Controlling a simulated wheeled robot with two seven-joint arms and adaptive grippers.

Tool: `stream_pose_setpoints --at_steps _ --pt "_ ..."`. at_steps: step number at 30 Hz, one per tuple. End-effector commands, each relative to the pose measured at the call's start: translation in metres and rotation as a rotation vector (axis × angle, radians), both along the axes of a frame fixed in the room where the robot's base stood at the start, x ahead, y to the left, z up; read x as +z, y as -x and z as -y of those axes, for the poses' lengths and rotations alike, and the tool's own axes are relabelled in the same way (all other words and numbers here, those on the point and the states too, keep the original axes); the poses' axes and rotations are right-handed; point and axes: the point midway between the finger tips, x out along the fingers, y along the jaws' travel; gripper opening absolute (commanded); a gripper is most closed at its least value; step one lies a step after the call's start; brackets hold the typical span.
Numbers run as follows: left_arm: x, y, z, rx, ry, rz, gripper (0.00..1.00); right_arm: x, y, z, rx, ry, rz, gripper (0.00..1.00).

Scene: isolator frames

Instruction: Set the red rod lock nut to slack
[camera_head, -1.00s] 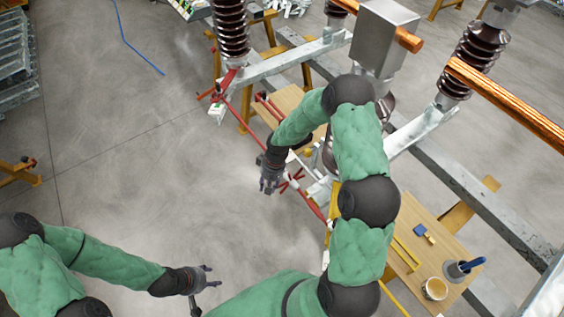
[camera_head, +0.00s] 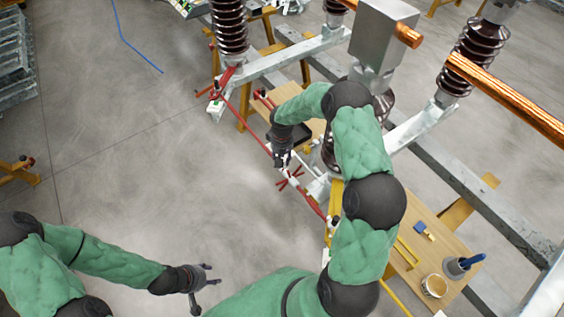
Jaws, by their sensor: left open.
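The red rod (camera_head: 246,122) runs diagonally down from the frame's left end towards the yellow post. On it, a fitting with several red prongs (camera_head: 296,183) looks like the lock nut; its setting cannot be read from here. My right gripper (camera_head: 283,163) points down at the rod just above the pronged fitting and partly covers the rod. Whether it touches the rod, and whether its fingers are open or shut, I cannot tell. My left gripper (camera_head: 206,284) is open and empty over the floor at the lower middle, away from the rod.
The grey steel frame (camera_head: 283,64) carries brown insulators (camera_head: 230,32) and copper bars (camera_head: 505,97). A wooden bench (camera_head: 430,225) at the right holds a cup (camera_head: 434,286) and a grey holder (camera_head: 456,268). A blue line (camera_head: 137,53) lies on the floor. The left floor is mostly clear.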

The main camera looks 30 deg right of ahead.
Motion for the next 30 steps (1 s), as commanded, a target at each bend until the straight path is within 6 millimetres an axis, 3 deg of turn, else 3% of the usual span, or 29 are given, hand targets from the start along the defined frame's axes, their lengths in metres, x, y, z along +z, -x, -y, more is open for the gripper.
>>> stream_pose_setpoints --at_steps 6,17,21,30 --pt "-0.001 0.0 0.0 0.0 0.0 0.0 0.51 -0.023 0.0 0.0 0.001 0.0 0.0 0.36" --pt "-0.001 0.0 0.0 0.0 0.0 0.0 0.51 -0.027 0.0 0.0 0.001 0.0 0.001 0.36" --pt "-0.001 0.0 0.0 0.0 0.0 0.0 0.51 -0.027 0.0 0.0 0.001 0.0 0.001 0.02" --pt "-0.003 0.0 0.0 0.0 0.0 0.0 0.51 -0.027 0.0 0.0 0.001 0.003 0.002 0.0"
